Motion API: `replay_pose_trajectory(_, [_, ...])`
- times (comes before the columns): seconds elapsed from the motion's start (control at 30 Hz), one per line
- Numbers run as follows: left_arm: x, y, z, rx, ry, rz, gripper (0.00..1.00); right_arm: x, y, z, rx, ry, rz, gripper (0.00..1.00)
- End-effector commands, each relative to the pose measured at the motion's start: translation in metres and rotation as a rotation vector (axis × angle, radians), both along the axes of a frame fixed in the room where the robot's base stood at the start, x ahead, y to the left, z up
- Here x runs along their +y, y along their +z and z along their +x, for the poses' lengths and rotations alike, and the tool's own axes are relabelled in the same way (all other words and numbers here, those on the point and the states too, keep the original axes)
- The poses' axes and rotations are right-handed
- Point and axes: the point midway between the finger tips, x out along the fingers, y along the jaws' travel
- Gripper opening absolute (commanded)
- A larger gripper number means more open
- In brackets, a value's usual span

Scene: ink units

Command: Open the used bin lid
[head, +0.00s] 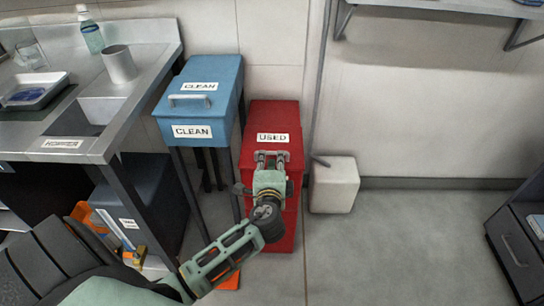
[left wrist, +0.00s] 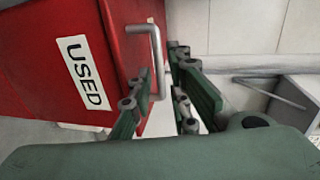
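The red used bin (head: 259,113) stands on the floor against the wall, with a white USED label on its lid (head: 288,109). The lid looks shut. My left gripper (head: 271,156) is at the front of the lid, just below the label. In the left wrist view the bin's grey bar handle (left wrist: 156,55) reaches between the two green fingers of my left gripper (left wrist: 160,82). The fingers are apart, with a gap around the bar; I cannot tell whether either touches it. My gripper and arm hide part of the bin's front. My right gripper is not in view.
A blue CLEAN bin (head: 215,72) on dark legs stands close to the left of the red bin. A pale block (head: 334,186) sits on the floor to its right. A steel sink counter (head: 135,88) fills the left.

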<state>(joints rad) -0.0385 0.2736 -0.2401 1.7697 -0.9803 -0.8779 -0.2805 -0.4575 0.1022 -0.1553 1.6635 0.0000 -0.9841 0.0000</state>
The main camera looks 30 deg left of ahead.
Motion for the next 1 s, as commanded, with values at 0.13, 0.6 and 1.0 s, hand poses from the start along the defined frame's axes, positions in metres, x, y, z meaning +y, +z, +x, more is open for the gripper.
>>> replay_pose_trajectory(0.13, [0.013, -0.005, 0.021, -0.001, 0.0, 0.001, 0.17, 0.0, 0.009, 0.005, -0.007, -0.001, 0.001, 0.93])
replay_pose_trajectory(0.6, [0.024, -0.01, 0.039, 0.001, -0.002, -0.002, 0.17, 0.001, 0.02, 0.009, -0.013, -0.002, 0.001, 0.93])
replay_pose_trajectory(1.0, [0.024, -0.01, 0.039, 0.002, -0.002, -0.003, 0.0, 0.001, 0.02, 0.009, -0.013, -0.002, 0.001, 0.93])
